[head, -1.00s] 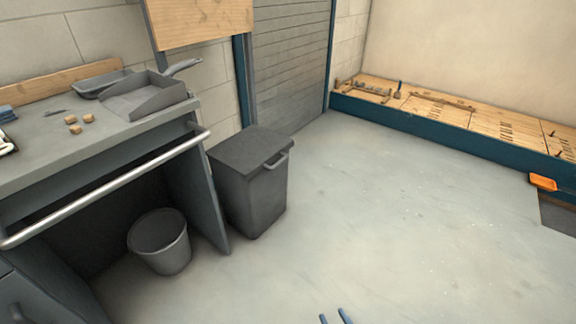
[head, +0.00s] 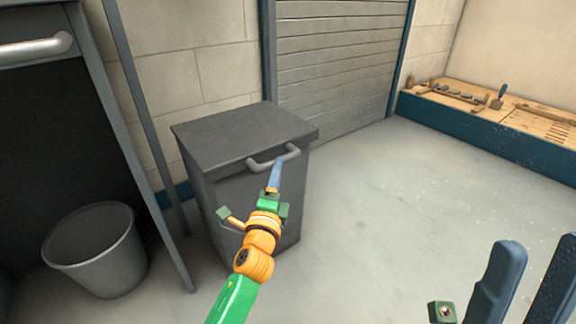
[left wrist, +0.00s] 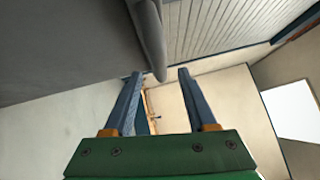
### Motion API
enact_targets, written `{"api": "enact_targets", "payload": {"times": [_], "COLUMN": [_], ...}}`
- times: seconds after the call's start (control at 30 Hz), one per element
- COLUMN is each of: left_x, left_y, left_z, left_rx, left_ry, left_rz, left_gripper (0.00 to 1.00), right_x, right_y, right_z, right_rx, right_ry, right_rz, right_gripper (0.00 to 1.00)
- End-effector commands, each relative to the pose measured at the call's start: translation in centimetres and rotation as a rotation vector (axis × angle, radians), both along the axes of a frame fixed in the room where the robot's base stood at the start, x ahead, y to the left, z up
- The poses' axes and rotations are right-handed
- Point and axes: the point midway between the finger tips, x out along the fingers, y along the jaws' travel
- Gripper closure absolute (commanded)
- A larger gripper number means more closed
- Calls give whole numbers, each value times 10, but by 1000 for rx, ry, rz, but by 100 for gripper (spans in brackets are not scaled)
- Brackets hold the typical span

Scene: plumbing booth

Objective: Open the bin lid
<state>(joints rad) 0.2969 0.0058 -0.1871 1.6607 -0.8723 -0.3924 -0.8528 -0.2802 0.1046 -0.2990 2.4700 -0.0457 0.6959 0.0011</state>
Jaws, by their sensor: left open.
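The dark grey bin (head: 215,200) stands on the floor with its flat lid (head: 245,135) shut. A grey bar handle (head: 272,160) sticks out from the lid's front edge. My left gripper (head: 276,170) is at the handle, its blue fingers seen nearly edge-on. In the left wrist view, the left gripper (left wrist: 160,82) is open, and the end of the handle (left wrist: 150,38) reaches between its fingertips, nearer the left finger. I cannot tell whether they touch. My right gripper (head: 530,285) is open and empty at the lower right, away from the bin.
A grey bucket (head: 98,250) stands under the workbench, left of the bin, with the bench's side panel (head: 150,190) between them. A shutter (head: 340,60) is behind the bin. A low wooden platform (head: 500,110) with tools is at the back right. The floor (head: 390,210) right of the bin is clear.

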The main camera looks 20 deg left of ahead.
Motion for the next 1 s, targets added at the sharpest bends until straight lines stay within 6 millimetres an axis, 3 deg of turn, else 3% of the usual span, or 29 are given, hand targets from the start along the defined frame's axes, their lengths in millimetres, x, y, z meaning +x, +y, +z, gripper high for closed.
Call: {"api": "enact_targets", "payload": {"times": [0.1,0.3,0.63,0.83,1.0], "left_x": [22,46,51,51,51], "left_y": [3,5,6,6,6], "left_z": [0,4,6,6,6], "left_rx": [0,-3,-4,-4,-4], "left_ry": [-2,2,3,4,4], "left_rz": [1,0,0,-1,-1], "left_gripper": [43,43,43,97,100], "right_x": [-2,-5,-6,-6,-6], "right_y": [-1,-3,-4,-4,-4], "right_z": [-6,-9,-7,-7,-7], "right_rx": [10,26,32,30,30], "right_ry": [-33,-79,-92,-92,-92], "right_rz": [3,9,11,11,11], "right_gripper": [50,50,50,50,50]}}
